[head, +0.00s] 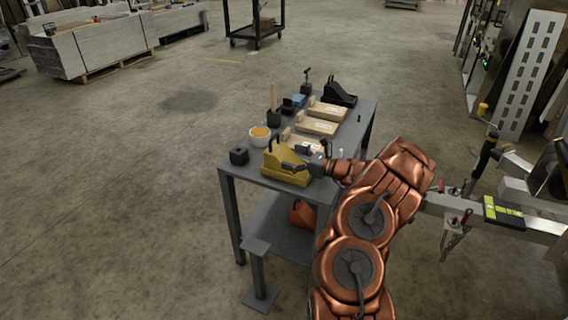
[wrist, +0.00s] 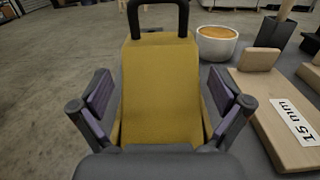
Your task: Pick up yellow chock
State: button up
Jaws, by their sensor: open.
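The yellow chock (head: 284,166) sits at the near end of the grey table, with a dark handle loop at its far end. It fills the middle of the wrist view (wrist: 160,90), its sloped face towards me. My gripper (head: 302,158) is at the chock in the head view. In the wrist view my gripper (wrist: 160,112) is open, with one finger on each side of the chock and visible gaps at the upper finger pads. Whether the lower parts touch it is hidden.
A white bowl with orange contents (head: 260,136) stands close behind the chock. Wooden blocks (head: 318,125), one marked 15 mm, lie to the right. A small black block (head: 239,156) is at the left corner. A black chock (head: 340,94) stands at the far end.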

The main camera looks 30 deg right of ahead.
jog(key=shift+w+a, duration=0.1)
jog(key=shift+w, duration=0.05)
jog(key=c, duration=1.4)
